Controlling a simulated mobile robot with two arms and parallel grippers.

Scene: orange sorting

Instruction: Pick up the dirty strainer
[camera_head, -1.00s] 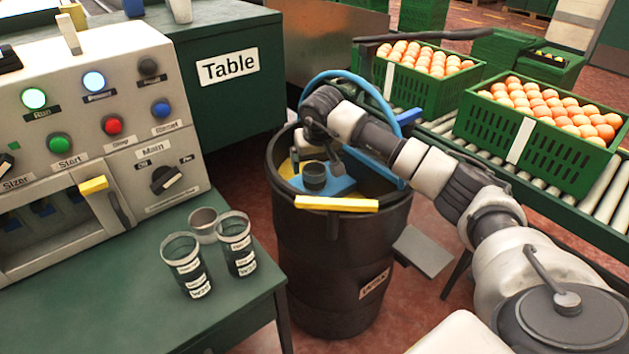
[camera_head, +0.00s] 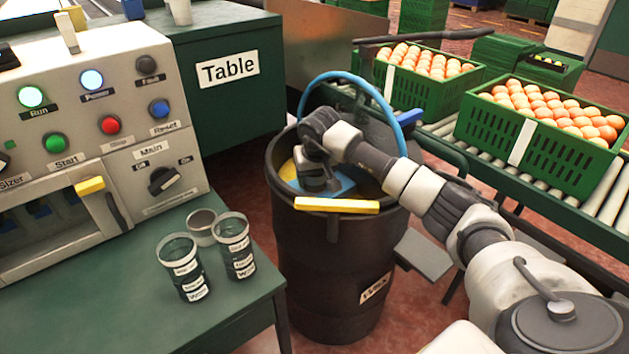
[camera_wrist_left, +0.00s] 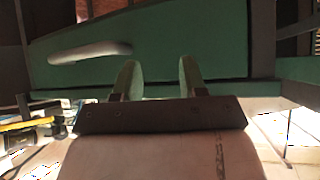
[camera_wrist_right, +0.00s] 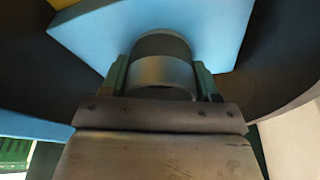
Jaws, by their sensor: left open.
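A small dark grey cylinder (camera_wrist_right: 163,65), which looks like the strainer, stands on a blue piece (camera_wrist_right: 90,35) inside the black barrel (camera_head: 318,260). My right gripper (camera_head: 318,188) reaches down into the barrel's mouth. In the right wrist view, my right gripper's fingers (camera_wrist_right: 160,82) are on both sides of the cylinder. I cannot tell whether they press on it. Any dirt on it cannot be made out. My left gripper (camera_wrist_left: 158,80) is open and empty before a green surface in the left wrist view; it is outside the head view.
A yellow bar (camera_head: 337,206) lies across the barrel's front rim, and a blue hoop (camera_head: 345,75) arches over its back. Several cups (camera_head: 233,245) stand on the green table (camera_head: 225,310) at left. Crates of oranges (camera_head: 540,160) sit on a roller conveyor at right.

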